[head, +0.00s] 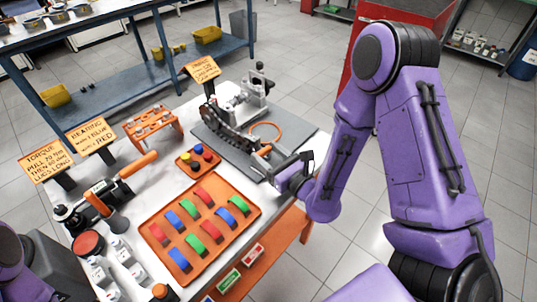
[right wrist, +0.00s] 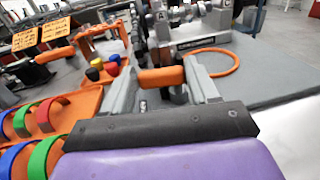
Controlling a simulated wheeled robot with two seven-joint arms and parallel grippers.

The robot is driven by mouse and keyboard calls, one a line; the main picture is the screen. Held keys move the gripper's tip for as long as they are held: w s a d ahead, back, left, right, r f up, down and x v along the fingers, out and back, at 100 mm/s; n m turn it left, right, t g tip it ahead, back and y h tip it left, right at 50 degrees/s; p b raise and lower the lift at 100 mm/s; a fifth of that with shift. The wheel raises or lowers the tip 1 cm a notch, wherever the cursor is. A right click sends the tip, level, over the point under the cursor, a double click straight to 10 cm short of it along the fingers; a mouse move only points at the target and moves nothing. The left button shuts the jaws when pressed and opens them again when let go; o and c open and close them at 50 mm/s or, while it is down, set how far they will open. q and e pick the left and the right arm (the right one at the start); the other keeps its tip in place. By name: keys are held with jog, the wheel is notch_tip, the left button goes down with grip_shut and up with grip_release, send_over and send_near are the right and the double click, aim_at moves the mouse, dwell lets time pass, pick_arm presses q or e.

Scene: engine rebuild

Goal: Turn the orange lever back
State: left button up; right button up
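The orange lever (head: 264,151) is at the front of the grey engine fixture, near the table's right side. In the right wrist view the lever (right wrist: 161,77) lies crosswise between my finger tips. My right gripper (head: 279,163) reaches it from the right. Its two grey fingers (right wrist: 163,90) stand wide apart, one at each end of the visible orange piece; whether they touch it I cannot tell. The engine fixture (head: 233,112), with a dark chain, stands behind the lever on a grey plate. My left gripper is outside the views; only a bit of purple left arm shows.
An orange tray (head: 208,251) of red, blue and green arcs lies left of my right gripper. A small tray of coloured caps (head: 198,158) is close by. An orange ring (right wrist: 232,57) lies right of the lever. Signs and a torque wrench are at left.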

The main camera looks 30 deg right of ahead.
jog(key=shift+c, duration=1.1)
